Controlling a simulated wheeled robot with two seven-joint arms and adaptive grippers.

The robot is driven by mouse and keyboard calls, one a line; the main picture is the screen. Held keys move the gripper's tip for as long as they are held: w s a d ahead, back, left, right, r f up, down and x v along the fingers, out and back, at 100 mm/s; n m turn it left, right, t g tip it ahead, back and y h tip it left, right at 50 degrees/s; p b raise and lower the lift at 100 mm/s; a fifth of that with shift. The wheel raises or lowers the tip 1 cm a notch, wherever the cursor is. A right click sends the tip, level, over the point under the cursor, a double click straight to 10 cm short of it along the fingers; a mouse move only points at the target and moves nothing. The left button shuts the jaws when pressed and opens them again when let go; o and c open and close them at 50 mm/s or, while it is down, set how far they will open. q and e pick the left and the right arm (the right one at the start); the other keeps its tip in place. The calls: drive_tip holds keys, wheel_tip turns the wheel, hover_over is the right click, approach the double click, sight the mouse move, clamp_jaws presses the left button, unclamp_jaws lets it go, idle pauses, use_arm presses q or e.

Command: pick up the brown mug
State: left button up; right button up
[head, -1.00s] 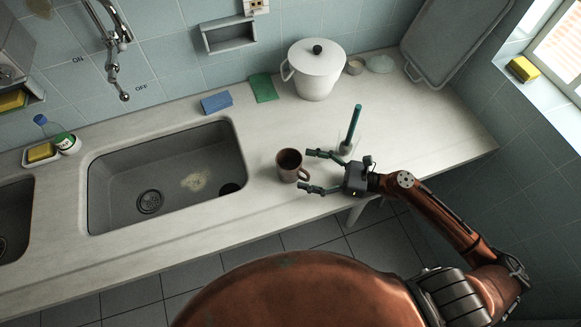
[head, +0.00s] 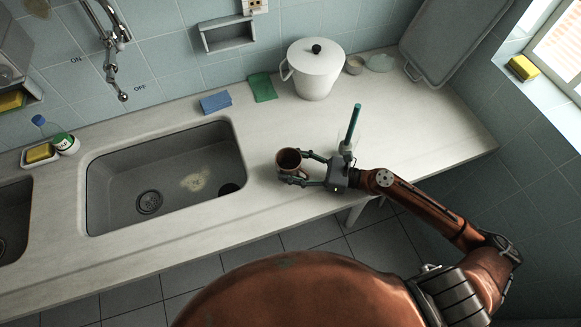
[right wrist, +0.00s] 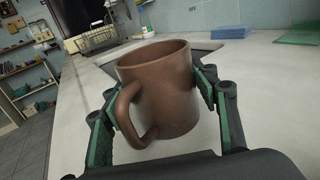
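The brown mug (head: 289,159) stands upright on the counter, just right of the sink. My right gripper (head: 293,165) reaches it from the right, with one finger on the far side and the other on the near side. In the right wrist view the mug (right wrist: 158,92) sits between the open fingers, its handle toward the left finger. The right finger is close against the mug's side; I cannot tell whether it touches. The left finger stands beside the handle, apart from the mug's body. My left gripper is not in view.
The sink (head: 125,165) opens left of the mug. A teal-handled brush in a holder (head: 347,148) stands close behind my right gripper. A white lidded pot (head: 316,75), blue sponge (head: 215,102) and green cloth (head: 262,88) are farther back. The counter's front edge is near.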

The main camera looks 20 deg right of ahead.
drive_tip(key=c, duration=0.9)
drive_tip(key=shift+o, duration=0.2)
